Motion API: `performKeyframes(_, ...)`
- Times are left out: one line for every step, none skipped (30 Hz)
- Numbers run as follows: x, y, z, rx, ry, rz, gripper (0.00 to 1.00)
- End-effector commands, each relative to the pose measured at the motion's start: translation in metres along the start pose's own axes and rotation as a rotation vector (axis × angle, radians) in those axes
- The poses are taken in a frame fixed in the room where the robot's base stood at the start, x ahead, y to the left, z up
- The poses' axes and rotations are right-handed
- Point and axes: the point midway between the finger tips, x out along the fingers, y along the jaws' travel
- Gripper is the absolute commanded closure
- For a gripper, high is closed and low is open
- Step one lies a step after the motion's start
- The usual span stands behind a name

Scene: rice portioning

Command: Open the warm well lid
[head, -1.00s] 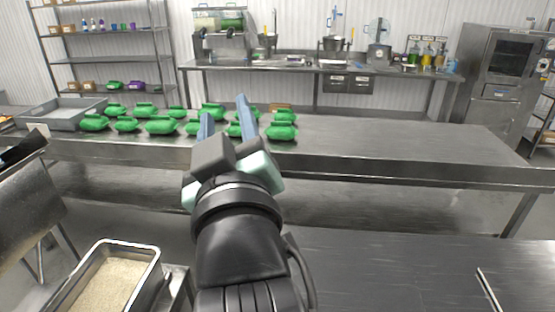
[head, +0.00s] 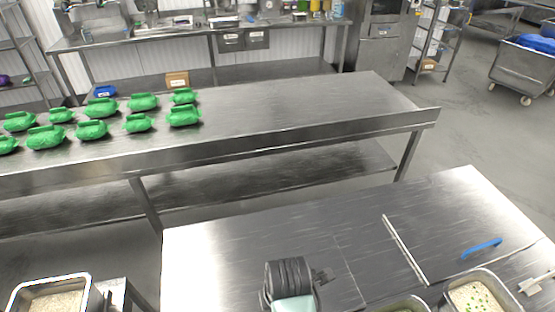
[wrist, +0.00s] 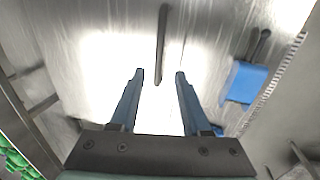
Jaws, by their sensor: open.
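No separate warm well lid can be made out for certain. In the head view, a thin raised strip (head: 405,250) runs across the steel counter (head: 220,260), and a blue handle-like piece (head: 482,248) lies to its right. In the wrist view, my gripper (wrist: 160,74) is open with nothing held, pointing at a shiny steel surface. A slim grey bar (wrist: 161,40) shows ahead, between the lines of the fingers; I cannot tell its distance. A blue piece with a dark handle (wrist: 243,82) shows to the right.
Steel pans with food (head: 472,296) sit at the counter's near right, beside a white-handled utensil (head: 536,283). A rice pan (head: 55,296) stands at lower left. Green bundles (head: 92,129) lie on the far table (head: 290,105). The counter's left part is clear.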

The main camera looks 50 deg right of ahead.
Motion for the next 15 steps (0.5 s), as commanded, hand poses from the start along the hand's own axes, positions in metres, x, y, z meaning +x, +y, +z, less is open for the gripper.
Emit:
performKeyframes(0.009, -0.001, 0.000, 0.001, 0.001, -0.005, 0.53)
performKeyframes(0.015, -0.001, 0.000, 0.001, 0.000, -0.004, 0.53)
performKeyframes(0.023, -0.001, 0.000, 0.001, 0.000, -0.004, 0.53)
performKeyframes(0.029, 0.000, 0.000, 0.001, 0.000, -0.003, 0.53)
performKeyframes(0.034, 0.000, 0.000, 0.001, 0.000, -0.003, 0.53)
performKeyframes(0.040, 0.000, 0.000, 0.002, 0.000, -0.002, 0.53)
performKeyframes(0.045, 0.000, 0.000, 0.002, 0.000, -0.001, 0.53)
performKeyframes(0.049, 0.000, 0.000, 0.002, 0.000, -0.002, 0.53)
performKeyframes(0.054, 0.000, 0.000, 0.002, 0.000, 0.000, 0.53)
performKeyframes(0.058, 0.000, 0.000, 0.002, 0.000, -0.001, 0.53)
performKeyframes(0.061, 0.001, 0.000, 0.002, 0.000, 0.000, 0.53)
performKeyframes(0.064, 0.001, 0.000, 0.002, 0.000, 0.000, 0.53)
performKeyframes(0.067, 0.001, 0.000, 0.002, 0.000, 0.001, 0.53)
performKeyframes(0.069, 0.001, 0.000, 0.002, 0.000, 0.002, 0.53)
performKeyframes(0.071, 0.001, 0.000, 0.002, 0.000, 0.002, 0.53)
